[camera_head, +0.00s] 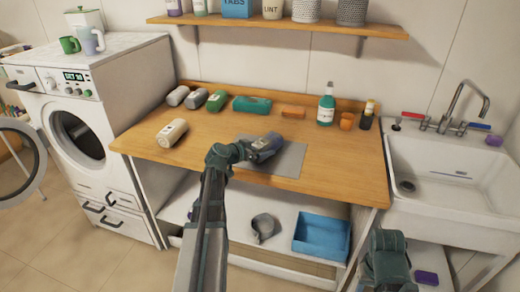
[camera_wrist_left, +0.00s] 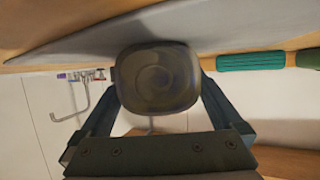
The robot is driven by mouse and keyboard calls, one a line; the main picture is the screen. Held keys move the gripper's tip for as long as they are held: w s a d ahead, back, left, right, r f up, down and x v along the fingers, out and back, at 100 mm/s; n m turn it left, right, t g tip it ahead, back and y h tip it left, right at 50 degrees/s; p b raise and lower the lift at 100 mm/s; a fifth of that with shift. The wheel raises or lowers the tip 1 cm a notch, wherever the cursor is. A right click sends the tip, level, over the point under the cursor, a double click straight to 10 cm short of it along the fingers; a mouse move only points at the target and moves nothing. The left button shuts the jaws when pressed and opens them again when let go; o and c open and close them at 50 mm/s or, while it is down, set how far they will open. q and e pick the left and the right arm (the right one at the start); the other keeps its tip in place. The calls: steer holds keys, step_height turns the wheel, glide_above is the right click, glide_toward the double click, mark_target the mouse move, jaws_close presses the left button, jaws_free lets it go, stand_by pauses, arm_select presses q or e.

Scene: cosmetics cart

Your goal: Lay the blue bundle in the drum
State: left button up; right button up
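The blue bundle (camera_head: 267,144), a dark blue-grey roll with a pale label, is at the grey mat on the wooden counter. My left gripper (camera_head: 248,151) has its fingers on both sides of it and looks shut on it. In the left wrist view the rolled end of the bundle (camera_wrist_left: 156,78) fills the space between the fingers (camera_wrist_left: 158,100). I cannot tell whether it still touches the mat. The drum (camera_head: 77,136) is the dark round opening of the white washer at the left; its door (camera_head: 32,172) stands open. My right gripper (camera_head: 386,262) is low at the right; its fingers are unclear.
Several rolled bundles (camera_head: 172,133) lie along the counter's left and back. A green bottle (camera_head: 326,105) and small jars stand at the back right. A wall shelf (camera_head: 290,25) hangs above. A sink (camera_head: 445,165) is at the right. The grey mat (camera_head: 288,160) is otherwise bare.

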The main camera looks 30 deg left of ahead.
arm_select(q)
steer(key=shift+r, duration=0.25)
steer(key=p+v, duration=0.5)
steer(key=v, duration=0.7)
steer(key=shift+f, duration=0.15)
